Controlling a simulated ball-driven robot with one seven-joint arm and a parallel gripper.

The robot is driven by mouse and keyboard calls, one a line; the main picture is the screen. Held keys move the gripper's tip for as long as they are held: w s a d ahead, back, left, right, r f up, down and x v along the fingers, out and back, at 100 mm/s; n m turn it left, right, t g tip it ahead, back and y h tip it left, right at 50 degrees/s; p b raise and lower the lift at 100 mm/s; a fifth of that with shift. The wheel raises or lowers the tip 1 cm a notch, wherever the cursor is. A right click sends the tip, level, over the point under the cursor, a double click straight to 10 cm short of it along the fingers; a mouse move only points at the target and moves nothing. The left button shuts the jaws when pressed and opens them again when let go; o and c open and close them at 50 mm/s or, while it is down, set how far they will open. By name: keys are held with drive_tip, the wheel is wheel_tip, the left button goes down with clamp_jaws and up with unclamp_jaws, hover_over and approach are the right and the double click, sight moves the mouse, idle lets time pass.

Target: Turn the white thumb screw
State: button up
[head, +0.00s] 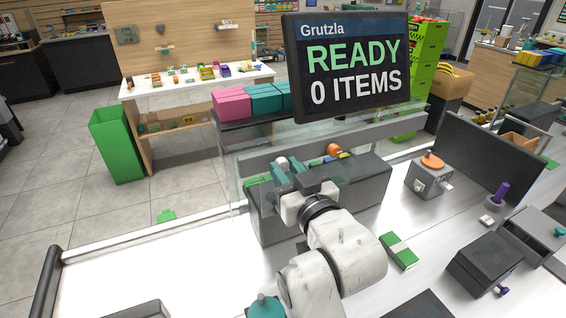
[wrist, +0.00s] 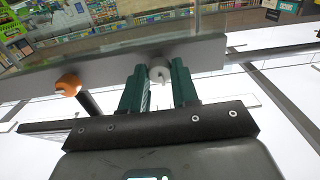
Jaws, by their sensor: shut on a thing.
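The white thumb screw (wrist: 160,70) sits on a long grey bar in the wrist view, between the two teal fingers of my gripper (wrist: 159,85). The fingers are shut on it, one on each side. A small white part of the screw (head: 282,162) shows at the fingertips; the rest is hidden by the fingers.
An orange knob (wrist: 68,85) stands beside my fingers and also shows in the head view (head: 334,150). A screen (head: 350,70) reading "READY 0 ITEMS" hangs above. A green and white box (head: 398,251) lies right of my arm. The white counter at left is mostly clear.

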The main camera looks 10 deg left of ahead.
drive_tip(key=shift+f, duration=0.1)
drive_tip(key=shift+m+p, duration=0.6)
drive_tip(key=shift+m, duration=1.3)
drive_tip(key=o, duration=0.5)
drive_tip(key=shift+p+v, duration=0.45)
drive_tip(key=shift+v, duration=2.05)
